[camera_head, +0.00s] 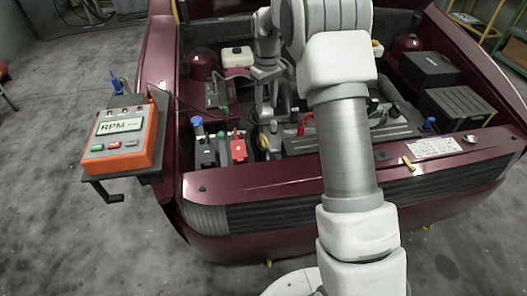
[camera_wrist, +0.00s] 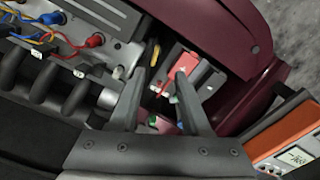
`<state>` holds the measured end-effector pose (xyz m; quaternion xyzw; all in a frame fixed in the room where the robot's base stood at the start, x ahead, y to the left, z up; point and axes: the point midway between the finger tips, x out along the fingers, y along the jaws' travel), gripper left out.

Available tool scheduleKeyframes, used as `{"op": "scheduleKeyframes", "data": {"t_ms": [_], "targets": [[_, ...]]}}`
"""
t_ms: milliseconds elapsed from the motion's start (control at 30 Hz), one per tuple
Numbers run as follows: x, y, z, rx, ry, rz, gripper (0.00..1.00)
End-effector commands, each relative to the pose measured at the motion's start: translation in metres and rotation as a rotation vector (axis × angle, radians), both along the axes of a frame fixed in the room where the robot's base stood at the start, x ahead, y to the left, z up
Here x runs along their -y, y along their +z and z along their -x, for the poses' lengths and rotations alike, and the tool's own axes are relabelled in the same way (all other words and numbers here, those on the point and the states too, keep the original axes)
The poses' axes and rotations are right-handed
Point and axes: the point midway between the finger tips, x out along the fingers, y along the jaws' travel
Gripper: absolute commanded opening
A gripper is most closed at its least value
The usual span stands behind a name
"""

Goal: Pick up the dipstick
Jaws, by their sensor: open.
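A slim yellow handle, which looks like the dipstick (camera_wrist: 154,52), stands just beyond my fingertips in the wrist view, slightly left of the middle between them. In the head view the yellow loop of the dipstick (camera_head: 263,141) shows below my gripper, beside the battery. My gripper (camera_wrist: 161,75) is open with nothing between its fingers.
A battery with a red terminal cover (camera_head: 238,149) stands close to the dipstick; the cover also shows behind my right finger in the wrist view (camera_wrist: 181,68). Coloured wires and plugs (camera_wrist: 70,42) lie to the left there. An orange RPM box (camera_head: 123,138) sits on the car's left side.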

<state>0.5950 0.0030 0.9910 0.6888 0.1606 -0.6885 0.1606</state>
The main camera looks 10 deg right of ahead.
Motion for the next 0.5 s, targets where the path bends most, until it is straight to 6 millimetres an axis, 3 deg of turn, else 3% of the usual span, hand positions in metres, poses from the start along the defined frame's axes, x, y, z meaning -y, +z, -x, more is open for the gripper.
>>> {"op": "scheduleKeyframes", "data": {"t_ms": [500], "targets": [[0.0,-0.102,0.0,-0.003,0.001,0.0,0.47]]}}
